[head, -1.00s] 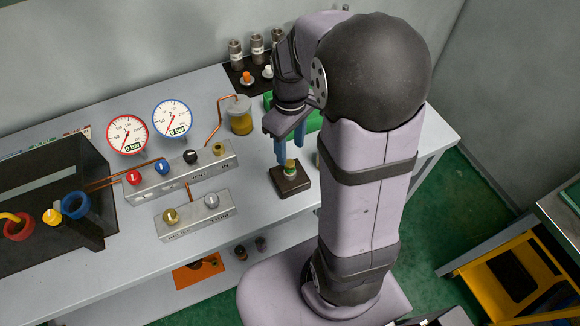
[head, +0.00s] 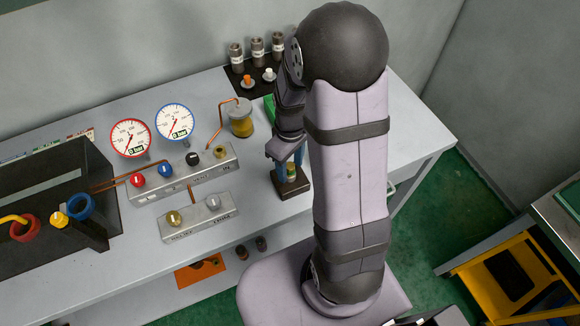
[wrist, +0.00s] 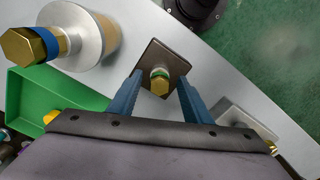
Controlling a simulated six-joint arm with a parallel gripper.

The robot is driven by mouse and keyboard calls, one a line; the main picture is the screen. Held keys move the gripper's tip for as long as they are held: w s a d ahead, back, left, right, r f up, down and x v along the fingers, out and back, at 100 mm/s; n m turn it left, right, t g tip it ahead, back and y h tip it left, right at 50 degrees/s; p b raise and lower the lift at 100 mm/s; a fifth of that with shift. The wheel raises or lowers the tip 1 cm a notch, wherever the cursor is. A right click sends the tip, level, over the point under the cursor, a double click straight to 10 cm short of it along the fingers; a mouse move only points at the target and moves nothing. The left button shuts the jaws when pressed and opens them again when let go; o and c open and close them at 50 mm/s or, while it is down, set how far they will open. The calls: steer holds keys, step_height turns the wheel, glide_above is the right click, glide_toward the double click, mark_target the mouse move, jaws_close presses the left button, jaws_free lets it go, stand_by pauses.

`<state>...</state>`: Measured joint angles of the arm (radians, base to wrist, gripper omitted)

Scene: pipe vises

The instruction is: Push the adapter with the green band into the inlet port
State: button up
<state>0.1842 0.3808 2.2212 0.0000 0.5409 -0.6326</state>
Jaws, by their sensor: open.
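The adapter with the green band (head: 291,173) stands upright on a dark square block (head: 292,188) on the bench. In the wrist view its brass hex top (wrist: 159,86) shows, with a green band below it. My gripper (head: 289,170) is open and points down over it. Its blue fingers (wrist: 159,84) stand apart on either side of the adapter, with gaps visible in the wrist view. The inlet port appears to be the brass fitting (head: 220,152) at the right end of the grey manifold (head: 183,174), beside the "IN" marking. Its opening is too small to make out.
A jar with yellow contents (head: 241,122) and a copper tube stand behind the manifold. A green tray (wrist: 45,95) and a blue-banded brass fitting (wrist: 30,45) are near my gripper. Two gauges (head: 130,138) stand at the back. A dark bin (head: 40,190) is at left.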

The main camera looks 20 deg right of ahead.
steer(key=shift+f, duration=0.3)
jaws_close()
steer(key=shift+r, duration=0.15)
